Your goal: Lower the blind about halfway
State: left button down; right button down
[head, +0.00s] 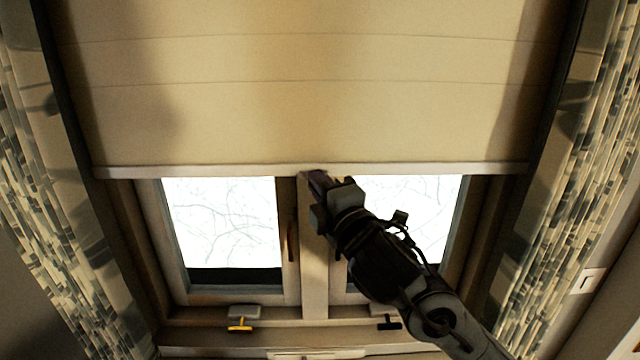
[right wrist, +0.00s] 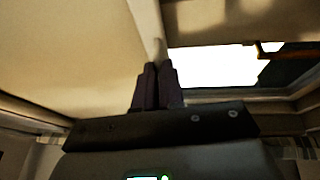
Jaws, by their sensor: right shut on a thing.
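The beige blind (head: 300,110) hangs over the upper part of the window in the head view. Its pale bottom bar (head: 200,170) runs level across the frame, with the panes bare below it. My right gripper (head: 318,180) is at the middle of the bar, shut on it. In the right wrist view, the fingers (right wrist: 157,85) are close together on the bar (right wrist: 158,45), with the blind (right wrist: 70,60) to the left. The fingertips are partly hidden at the bar. My left gripper is in neither view.
The window (head: 222,225) has two panes and a central post (head: 314,270). A handle (head: 291,240) is on the left sash, and a yellow-handled latch (head: 240,325) is near the sill. Patterned curtains hang at the left (head: 50,210) and right (head: 560,200).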

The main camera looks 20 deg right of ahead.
jog(key=shift+f, duration=0.4)
jog(key=c, duration=1.2)
grip_release()
jog(key=shift+c, duration=0.2)
jog(key=shift+s, duration=0.1)
jog(key=s+f, duration=0.1)
jog(key=s, duration=0.9)
jog(key=shift+s+d+f, duration=0.15)
jog(key=shift+s+d, duration=0.1)
jog(key=shift+s, duration=0.05)
